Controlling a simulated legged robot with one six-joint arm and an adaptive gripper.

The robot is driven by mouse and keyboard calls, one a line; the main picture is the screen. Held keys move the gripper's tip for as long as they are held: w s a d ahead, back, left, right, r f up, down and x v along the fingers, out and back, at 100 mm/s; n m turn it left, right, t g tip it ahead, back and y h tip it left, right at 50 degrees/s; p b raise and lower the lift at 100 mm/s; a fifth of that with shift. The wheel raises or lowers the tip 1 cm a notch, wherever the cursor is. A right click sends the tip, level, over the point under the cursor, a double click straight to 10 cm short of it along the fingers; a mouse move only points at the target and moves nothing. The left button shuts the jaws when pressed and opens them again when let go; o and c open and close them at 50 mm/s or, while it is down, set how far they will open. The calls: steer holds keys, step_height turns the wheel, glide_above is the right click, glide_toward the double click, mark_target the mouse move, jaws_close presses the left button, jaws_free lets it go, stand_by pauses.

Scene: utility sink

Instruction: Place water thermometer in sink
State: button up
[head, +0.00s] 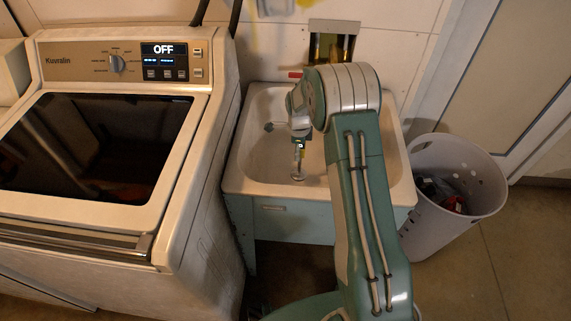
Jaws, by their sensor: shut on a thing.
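The utility sink (238,172) is a white basin on a pale blue-green cabinet, right of the washing machine. My arm reaches over it from the front right, and my gripper (299,146) points down inside the basin. My gripper is shut on a small, slim, pale thing, taken as the water thermometer (298,162), which hangs roughly upright below it. The thermometer is small and partly covered by the gripper, and I cannot tell whether its lower end touches the basin floor near the drain.
A top-loading washing machine (185,105) with a dark lid and a lit OFF display stands close at the left. A white perforated bin (440,225) holding dark items stands at the right. A wall niche (330,43) with bottles is behind the sink.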

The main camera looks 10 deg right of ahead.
mark_target(299, 174)
steer(key=w+a+f, duration=0.2)
steer(key=a+f, duration=0.2)
steer(key=f, duration=0.4)
steer(key=shift+w+f, duration=0.25)
steer(key=shift+f, duration=0.25)
steer(key=o, duration=1.2)
